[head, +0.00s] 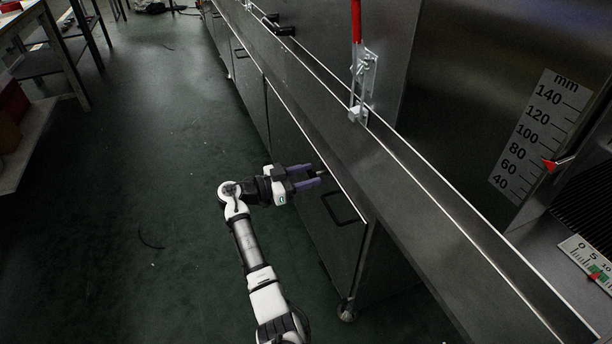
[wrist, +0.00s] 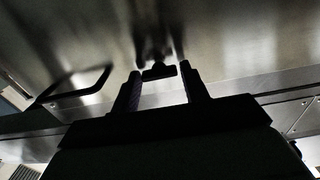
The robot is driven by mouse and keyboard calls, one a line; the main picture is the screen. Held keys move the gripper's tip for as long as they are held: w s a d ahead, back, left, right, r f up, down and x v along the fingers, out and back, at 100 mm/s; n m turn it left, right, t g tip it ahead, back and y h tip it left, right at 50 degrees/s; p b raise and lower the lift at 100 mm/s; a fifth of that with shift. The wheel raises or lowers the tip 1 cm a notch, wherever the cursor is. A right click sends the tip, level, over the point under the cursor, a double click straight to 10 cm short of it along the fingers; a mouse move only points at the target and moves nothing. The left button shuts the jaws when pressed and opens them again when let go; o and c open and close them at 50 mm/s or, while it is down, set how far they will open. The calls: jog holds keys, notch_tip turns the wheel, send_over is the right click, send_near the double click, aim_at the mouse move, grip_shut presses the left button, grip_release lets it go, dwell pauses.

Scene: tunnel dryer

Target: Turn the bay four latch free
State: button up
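My gripper (head: 316,176) reaches from the floor side to a lower door of the dryer housing. Its two fingers are apart. In the wrist view, a small dark turn latch (wrist: 158,71) shows in the gap between the fingertips, with a finger to each side. I see a gap beside it and cannot tell any contact. In the head view the latch is mostly hidden by the fingers. No bay number is readable, so I cannot confirm that it is bay four. The door's black pull handle (head: 343,207) is beside the gripper; it also shows in the wrist view (wrist: 75,90).
A red-handled toggle clamp (head: 357,85) stands above on the housing. A long metal ledge (head: 430,215) runs over the doors. A millimetre scale (head: 538,135) and a small dial plate (head: 588,262) are at the right. A workbench (head: 50,50) stands far left. The floor between is mostly clear.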

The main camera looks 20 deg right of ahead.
jog(key=c, duration=0.6)
jog(key=shift+n, duration=0.4)
jog(key=n+p, duration=0.2)
jog(key=shift+r+n, duration=0.1)
jog(key=shift+n, duration=0.3)
jog(key=n+p, duration=0.2)
jog(key=n, duration=0.2)
jog(key=shift+w+n, duration=0.1)
jog(key=shift+n, duration=0.2)
jog(key=n+p, duration=0.4)
jog(key=n, duration=0.2)
jog(key=n+p, duration=0.1)
jog(key=n, duration=0.1)
jog(key=n+p, duration=0.1)
jog(key=shift+w+f+n, duration=0.1)
jog(key=shift+f+n, duration=0.15)
jog(key=shift+n, duration=0.05)
jog(key=shift+p, duration=0.3)
